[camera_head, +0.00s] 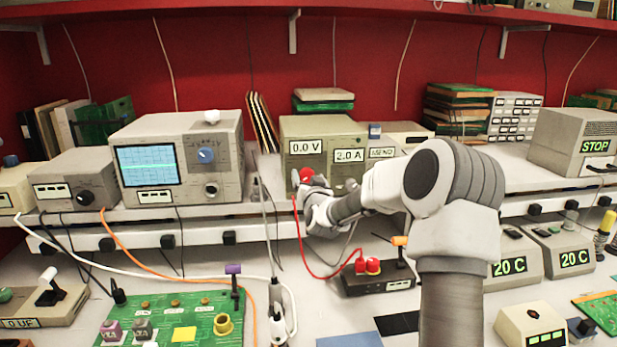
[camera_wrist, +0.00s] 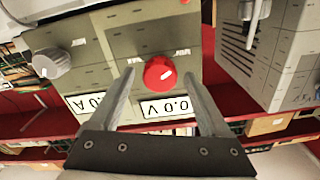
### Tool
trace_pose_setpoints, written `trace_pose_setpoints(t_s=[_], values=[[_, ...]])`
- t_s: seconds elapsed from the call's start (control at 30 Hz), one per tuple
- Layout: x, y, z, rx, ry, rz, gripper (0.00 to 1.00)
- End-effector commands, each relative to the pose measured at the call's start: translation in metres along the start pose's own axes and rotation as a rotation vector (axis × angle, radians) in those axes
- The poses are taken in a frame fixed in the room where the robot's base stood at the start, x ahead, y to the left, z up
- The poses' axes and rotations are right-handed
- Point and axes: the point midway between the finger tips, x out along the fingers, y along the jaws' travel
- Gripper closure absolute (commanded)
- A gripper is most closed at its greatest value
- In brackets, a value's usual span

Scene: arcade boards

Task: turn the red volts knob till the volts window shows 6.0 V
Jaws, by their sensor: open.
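The red volts knob (camera_wrist: 160,73) is on the front of the beige power supply (camera_head: 322,128); it also shows in the head view (camera_head: 306,173), partly hidden by my gripper. The volts window (camera_head: 306,147) reads 0.0 V, and it appears upside down in the wrist view (camera_wrist: 167,107). A second window (camera_head: 349,155) reads 2.0 A. My gripper (camera_wrist: 158,76) is open, with one finger on each side of the red knob. In the wrist view gaps show between the fingers and the knob. A white pointer mark shows on the knob.
A grey knob (camera_wrist: 51,64) sits beside the red one. An oscilloscope (camera_head: 178,155) stands to the left on the same shelf. A red cable (camera_head: 299,235) hangs below the supply to a black box (camera_head: 379,278) on the bench.

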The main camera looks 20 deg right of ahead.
Motion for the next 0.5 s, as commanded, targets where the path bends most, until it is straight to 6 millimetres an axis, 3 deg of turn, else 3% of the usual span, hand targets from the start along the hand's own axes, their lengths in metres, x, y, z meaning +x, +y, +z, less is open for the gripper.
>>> trace_pose_setpoints(t_s=[0.27, 0.5], values=[[0.0012, -0.0001, 0.0003, 0.000, -0.001, 0.000, 0.19], [0.0010, 0.0000, 0.0001, 0.000, 0.000, 0.000, 0.61]])
